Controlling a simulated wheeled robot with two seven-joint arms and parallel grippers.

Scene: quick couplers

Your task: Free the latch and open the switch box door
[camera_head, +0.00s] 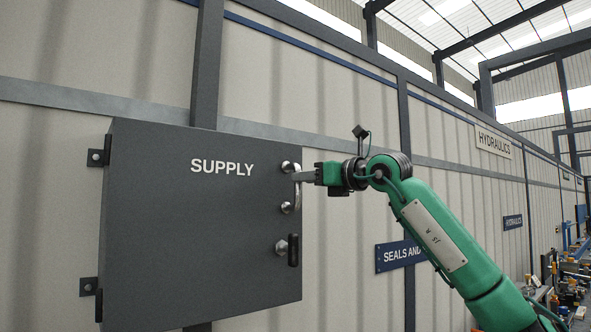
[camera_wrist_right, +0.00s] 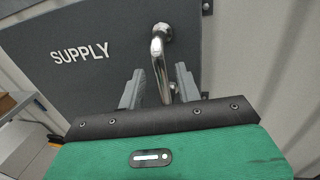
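The dark grey switch box door (camera_head: 190,220), marked SUPPLY, looks shut against the wall. A metal bow handle (camera_head: 297,188) stands upright near its right edge. Below it is the latch (camera_head: 293,250), a black lever hanging upright beside a metal boss. My right gripper (camera_head: 300,176) is at the upper part of the handle, coming from the right. In the right wrist view the handle (camera_wrist_right: 158,60) passes between the two spread fingers of my right gripper (camera_wrist_right: 158,88), with gaps visible on both sides. The latch is not visible in the wrist view. My left gripper is not in view.
Hinge brackets (camera_head: 97,157) are on the box's left side. A blue sign (camera_head: 400,255) is on the wall behind my right arm. Shelves with parts (camera_head: 570,285) stand far right. The space before the door's left part is clear.

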